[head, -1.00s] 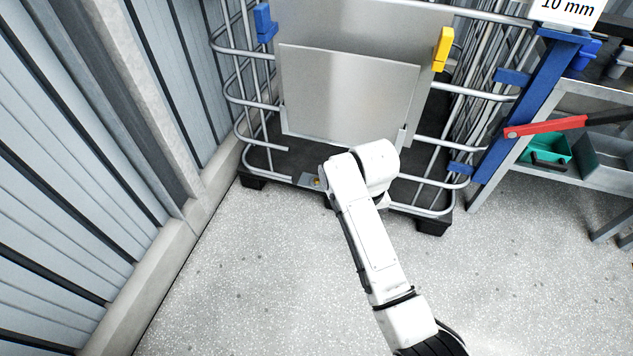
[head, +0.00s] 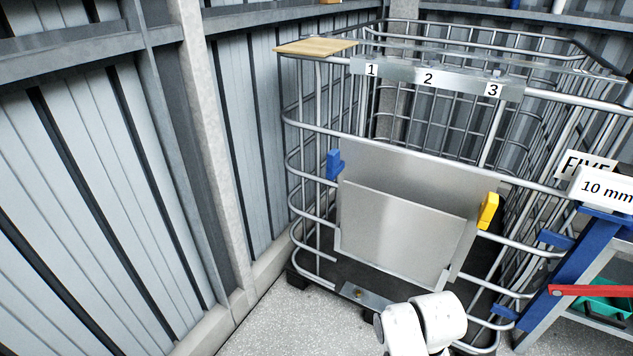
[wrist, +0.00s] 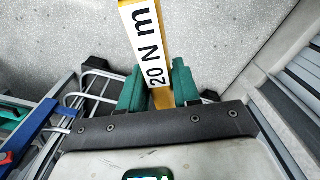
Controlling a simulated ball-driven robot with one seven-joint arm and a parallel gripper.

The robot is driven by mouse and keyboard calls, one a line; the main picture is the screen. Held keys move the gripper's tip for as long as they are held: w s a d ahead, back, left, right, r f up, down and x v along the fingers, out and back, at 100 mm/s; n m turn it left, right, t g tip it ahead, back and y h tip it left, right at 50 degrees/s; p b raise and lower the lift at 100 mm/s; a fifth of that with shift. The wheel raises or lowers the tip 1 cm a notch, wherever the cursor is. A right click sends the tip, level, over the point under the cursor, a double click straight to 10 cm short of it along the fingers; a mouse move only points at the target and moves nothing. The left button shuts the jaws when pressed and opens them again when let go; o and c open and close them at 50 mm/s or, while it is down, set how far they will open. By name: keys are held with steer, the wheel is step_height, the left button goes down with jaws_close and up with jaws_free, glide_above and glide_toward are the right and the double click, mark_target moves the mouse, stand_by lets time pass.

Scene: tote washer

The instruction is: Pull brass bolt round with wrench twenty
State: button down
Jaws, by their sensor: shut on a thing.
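My gripper (wrist: 158,86), with green fingers, is shut on a yellow wrench (wrist: 145,40) marked "20 N m" in the wrist view. The wrench reaches away from the fingers past the top of that view, so its far end is out of sight. In the head view my white arm shows at the bottom, and the gripper and wrench are hidden or out of frame. A small brass bolt (head: 358,293) sits on a metal plate (head: 372,298) at the cage's foot, left of my arm. I cannot tell whether the wrench touches it.
A tubular cage (head: 300,215) holds a steel panel (head: 400,235) between a blue clip (head: 334,164) and a yellow clip (head: 488,210). A ribbed wall (head: 80,200) stands close on the left. A blue post (head: 560,270) and red bar (head: 590,291) are at right.

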steer(key=shift+s+r+p, duration=0.4)
steer(key=shift+r+p, duration=0.15)
steer(key=shift+r, duration=0.15)
steer(key=shift+s+r+p, duration=0.35)
steer(key=shift+r+p, duration=0.2)
steer(key=shift+r, duration=0.1)
steer(key=shift+s+r+p, duration=0.4)
steer(key=shift+r+p, duration=0.15)
steer(key=shift+r, duration=0.15)
